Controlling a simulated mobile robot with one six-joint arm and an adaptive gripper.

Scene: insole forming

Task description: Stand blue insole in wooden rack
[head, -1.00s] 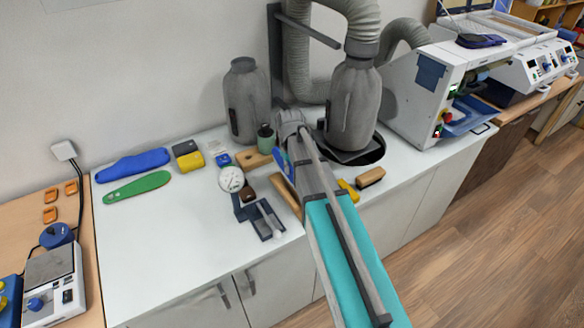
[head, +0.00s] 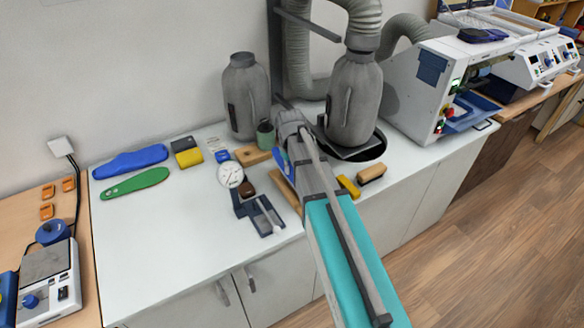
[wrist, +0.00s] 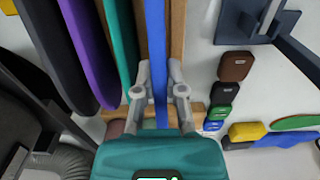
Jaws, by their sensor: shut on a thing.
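The blue insole (wrist: 157,45) stands on edge between my gripper's fingers in the wrist view. My gripper (wrist: 158,80) is shut on it. The wooden rack (wrist: 177,35) shows beneath and to both sides of the insole, with a cross bar (wrist: 195,114) near the fingers. Teal (wrist: 121,40), purple (wrist: 88,45) and black (wrist: 55,50) insoles stand left of the blue one. I cannot tell whether its lower edge is seated in a slot. In the head view, my arm hides most of the rack (head: 286,188); a sliver of blue (head: 281,165) shows beside the arm.
Another blue insole (head: 130,161) and a green one (head: 135,183) lie flat at the counter's left. A dial gauge (head: 231,174), a dark fixture (head: 259,213) and several small blocks lie near the rack. Grey bottle-shaped forms (head: 245,97) stand behind. The counter's front left is clear.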

